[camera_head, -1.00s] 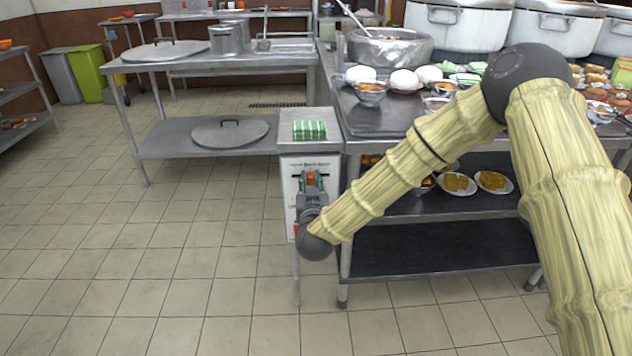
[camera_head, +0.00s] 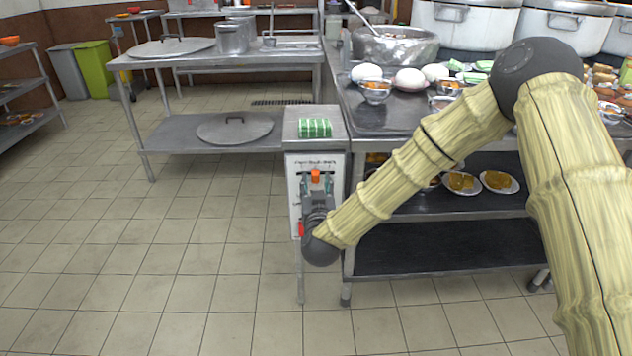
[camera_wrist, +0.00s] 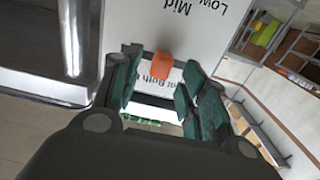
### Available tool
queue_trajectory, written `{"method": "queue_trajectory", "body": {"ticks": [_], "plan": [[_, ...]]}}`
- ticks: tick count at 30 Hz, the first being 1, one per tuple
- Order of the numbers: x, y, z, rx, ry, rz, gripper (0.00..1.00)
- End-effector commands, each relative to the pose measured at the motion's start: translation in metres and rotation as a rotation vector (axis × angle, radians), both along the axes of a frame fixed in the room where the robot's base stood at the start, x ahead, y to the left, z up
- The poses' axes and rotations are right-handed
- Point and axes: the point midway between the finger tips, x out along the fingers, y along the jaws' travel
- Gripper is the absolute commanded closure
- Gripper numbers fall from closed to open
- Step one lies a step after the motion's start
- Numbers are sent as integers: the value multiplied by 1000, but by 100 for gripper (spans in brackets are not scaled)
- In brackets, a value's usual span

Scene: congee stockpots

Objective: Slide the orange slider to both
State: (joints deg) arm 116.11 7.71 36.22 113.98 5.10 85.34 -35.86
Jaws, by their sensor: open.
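The orange slider (camera_head: 315,176) sits on the upper part of a white labelled panel (camera_head: 294,200) on the front of a metal box. In the wrist view the slider (camera_wrist: 162,64) is near an upside-down row of print containing "Both", with "Mid" and "Low" farther up the picture. My gripper (camera_head: 317,189) is in front of the panel, just below the slider in the head view. In the wrist view my gripper (camera_wrist: 158,88) is open, its teal fingers apart on either side of the slider, with gaps to it. Contact with the panel cannot be told.
A green striped item (camera_head: 315,128) lies on top of the box (camera_head: 290,120). A steel table (camera_head: 385,120) with bowls and buns stands right beside it; another table with pot lids (camera_head: 235,128) is at left. The floor at left is clear.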

Motion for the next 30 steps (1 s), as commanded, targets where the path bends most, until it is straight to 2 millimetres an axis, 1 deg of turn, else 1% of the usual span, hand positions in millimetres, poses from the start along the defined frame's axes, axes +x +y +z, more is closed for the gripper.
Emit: {"method": "queue_trajectory", "body": {"ticks": [1,9,15,21,30], "plan": [[-10,0,0,-1,2,3,57],[-59,-5,0,-1,2,2,57],[-86,-7,0,-2,1,2,57],[-97,-9,0,-1,0,0,57],[-98,-9,0,-1,0,0,57]]}}
